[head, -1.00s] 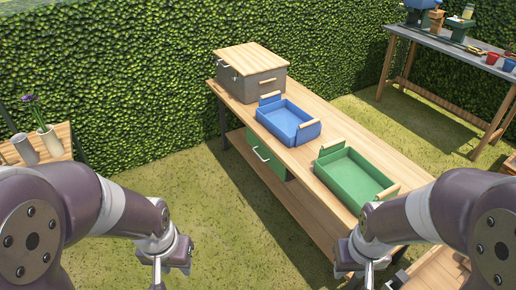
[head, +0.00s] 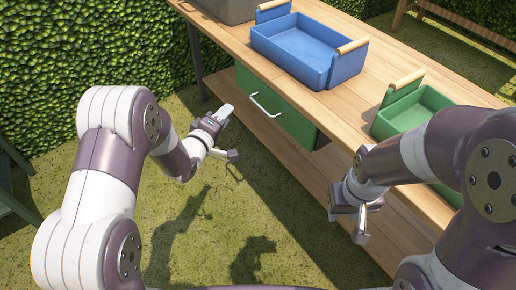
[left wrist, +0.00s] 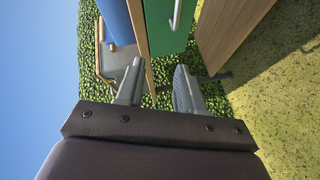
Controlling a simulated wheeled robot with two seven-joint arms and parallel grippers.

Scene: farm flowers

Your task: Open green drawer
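The green drawer (head: 280,118) sits under the wooden table's top, shut, with a pale bar handle (head: 265,105) on its front. The drawer front also shows at the top of the left wrist view (left wrist: 168,28), with its handle (left wrist: 177,14). My left gripper (head: 230,133) is in front of and a little left of the drawer, apart from the handle. In the left wrist view its two fingers (left wrist: 157,88) are spread with nothing between them. My right gripper (head: 360,220) hangs low by the table's front side; its fingers are not clear.
On the table top (head: 367,92) stand a blue tray (head: 335,72) and a green tray (head: 385,120), with a grey box (head: 228,10) at the back. A lower wooden shelf (head: 268,139) runs below the drawer. Grass in front of the table is open.

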